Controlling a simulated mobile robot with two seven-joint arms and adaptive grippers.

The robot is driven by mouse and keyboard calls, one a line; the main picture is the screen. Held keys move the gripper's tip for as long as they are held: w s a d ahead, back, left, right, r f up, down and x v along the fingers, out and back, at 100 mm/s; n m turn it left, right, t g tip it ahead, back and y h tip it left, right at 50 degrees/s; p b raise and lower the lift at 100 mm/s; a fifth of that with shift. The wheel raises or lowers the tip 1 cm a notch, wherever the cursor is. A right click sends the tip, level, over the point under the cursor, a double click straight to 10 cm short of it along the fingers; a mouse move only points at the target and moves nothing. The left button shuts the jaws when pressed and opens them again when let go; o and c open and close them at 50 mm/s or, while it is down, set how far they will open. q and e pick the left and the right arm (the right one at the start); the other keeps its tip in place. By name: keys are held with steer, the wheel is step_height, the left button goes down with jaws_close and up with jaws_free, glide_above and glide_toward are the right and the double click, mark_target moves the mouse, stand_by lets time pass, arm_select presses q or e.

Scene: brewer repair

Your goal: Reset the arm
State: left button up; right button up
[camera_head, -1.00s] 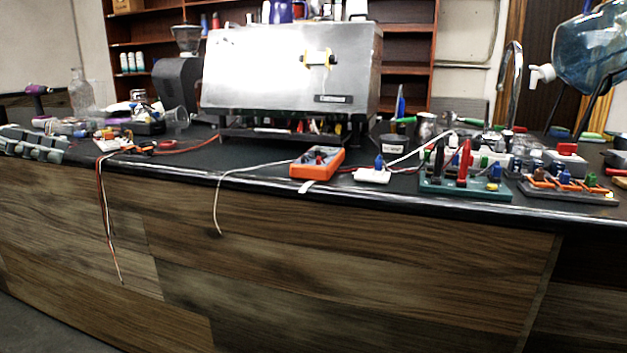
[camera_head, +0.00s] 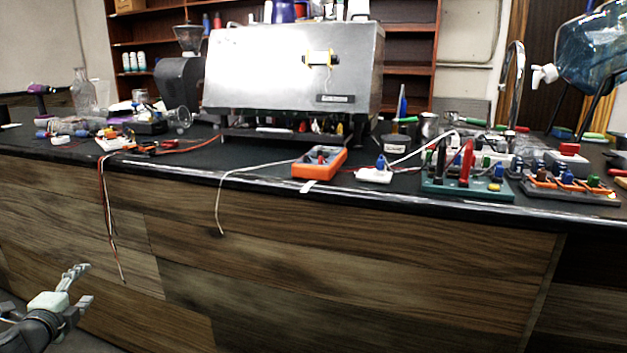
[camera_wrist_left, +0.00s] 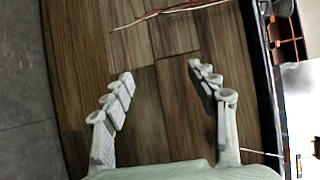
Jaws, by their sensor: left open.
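My left gripper (camera_head: 84,284) is at the lower left of the head view, in front of the wood-panelled counter and below its top. Its two fingers are spread apart with nothing between them. In the left wrist view the open fingers (camera_wrist_left: 165,82) point toward the brown wood panels (camera_wrist_left: 160,100). Hanging wires (camera_wrist_left: 175,12) cross the top of that view, beyond the fingertips. My right gripper is in neither view.
The counter (camera_head: 260,178) holds a steel espresso machine (camera_head: 270,75), an orange multimeter (camera_head: 319,162), and a green board with probes (camera_head: 465,185). Thin wires (camera_head: 105,210) hang over its front edge near my left gripper. The space before the panels is clear.

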arm_select(q)
steer(key=s+f+n+g+y, duration=0.1)
steer(key=s+f+n+g, duration=0.3)
steer(key=s, duration=0.5)
steer(key=s+a+f+n+g+y, duration=0.1)
steer(key=s+f+n+g, duration=0.15)
steer(key=s+f, duration=0.6)
steer(key=s+f+n+g+y, duration=0.2)
steer(key=s+f+n+g, duration=0.15)
steer(key=s, duration=0.65)
steer(key=s+d+f+n+h, duration=0.1)
steer(key=d+f, duration=0.3)
steer(key=d, duration=0.5)
steer(key=s+d+f+n+g+h, duration=0.1)
steer(key=s+d+f+n+h, duration=0.1)
steer(key=d+f, duration=0.3)
steer(key=s+d+f+n+h, duration=0.2)
steer(key=s+d+f+h, duration=0.1)
steer(key=d, duration=1)
steer(key=shift+s+f+g, duration=0.4)
steer(key=shift+f, duration=0.25)
